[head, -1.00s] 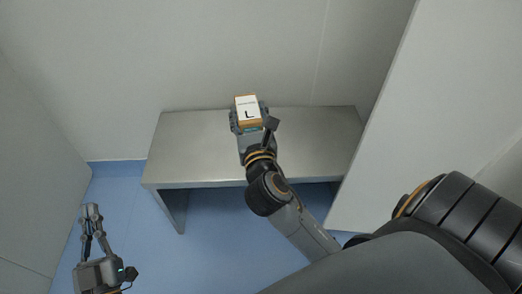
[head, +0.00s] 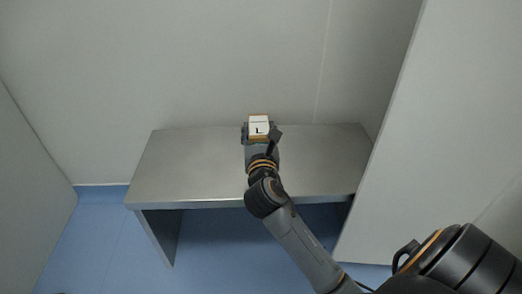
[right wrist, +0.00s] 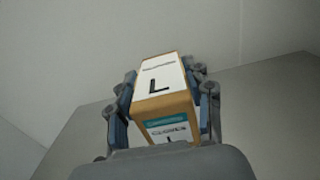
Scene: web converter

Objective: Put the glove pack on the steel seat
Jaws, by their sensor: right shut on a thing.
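The glove pack (head: 259,124) is a small white and orange-brown box marked "L". In the head view it shows over the back part of the steel seat (head: 190,165), a grey metal bench against the wall. My right gripper (head: 259,132) is shut on the pack, with a finger on each side. In the right wrist view the pack (right wrist: 163,85) sits upright between the fingers (right wrist: 160,105). I cannot tell whether the pack touches the seat, as the gripper hides its lower part. My left gripper is out of the head view.
A pale wall (head: 200,60) stands right behind the seat. A tall pale panel (head: 415,140) bounds the seat on the right, and another panel (head: 30,190) stands at the left. The seat's top is bare to both sides of my arm. Blue floor (head: 100,235) lies in front.

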